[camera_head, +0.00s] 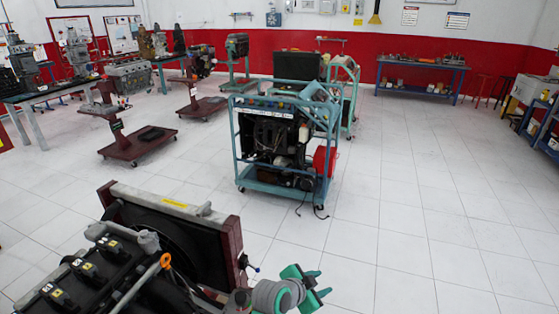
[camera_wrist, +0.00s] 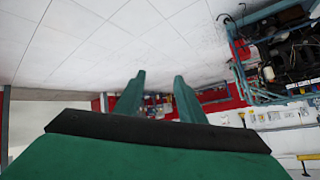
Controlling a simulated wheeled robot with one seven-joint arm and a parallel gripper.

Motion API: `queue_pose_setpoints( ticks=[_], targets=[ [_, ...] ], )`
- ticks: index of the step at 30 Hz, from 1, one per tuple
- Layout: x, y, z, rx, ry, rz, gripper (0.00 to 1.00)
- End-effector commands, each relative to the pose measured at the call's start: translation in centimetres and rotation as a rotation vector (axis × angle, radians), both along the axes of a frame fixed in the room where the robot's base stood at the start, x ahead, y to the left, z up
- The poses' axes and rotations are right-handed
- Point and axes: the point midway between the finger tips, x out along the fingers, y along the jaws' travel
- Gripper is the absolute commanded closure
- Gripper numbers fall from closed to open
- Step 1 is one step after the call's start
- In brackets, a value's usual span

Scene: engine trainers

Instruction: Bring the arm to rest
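My gripper (camera_head: 319,284) shows at the bottom middle of the head view, green at the end of my grey arm. It is held in the air over the white tiled floor, to the right of a nearby engine trainer. In the wrist view its two green fingers (camera_wrist: 160,77) stand apart with a clear gap and nothing between them. The gripper is open and empty. Most of my arm is outside the head view or hidden behind the near engine.
The near engine with its radiator (camera_head: 175,235) stands close to my arm at lower left. A teal-framed engine trainer (camera_head: 240,165) stands ahead. A wheeled maroon stand (camera_head: 125,150) is at left, and a blue workbench (camera_head: 420,68) is by the far wall. The right floor is clear.

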Motion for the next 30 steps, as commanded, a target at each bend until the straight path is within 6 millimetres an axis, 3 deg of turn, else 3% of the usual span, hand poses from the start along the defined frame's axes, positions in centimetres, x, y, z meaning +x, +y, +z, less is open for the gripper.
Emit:
queue_pose_setpoints(
  ticks=[1, 6, 12, 20, 30],
  targets=[
    [-0.4, -1.6, 0.0, -0.06, -0.009, 0.03, 0.64],
    [-1.4, -4.5, 0.5, -0.237, -0.039, 0.16, 0.64],
    [-3.6, -5.9, 0.1, -0.415, -0.052, 0.325, 0.64],
    [-8.3, -5.1, -2.0, -0.581, -0.049, 0.549, 0.64],
    [-17.8, -1.6, -5.5, -0.672, -0.057, 0.809, 0.64]
  ],
)
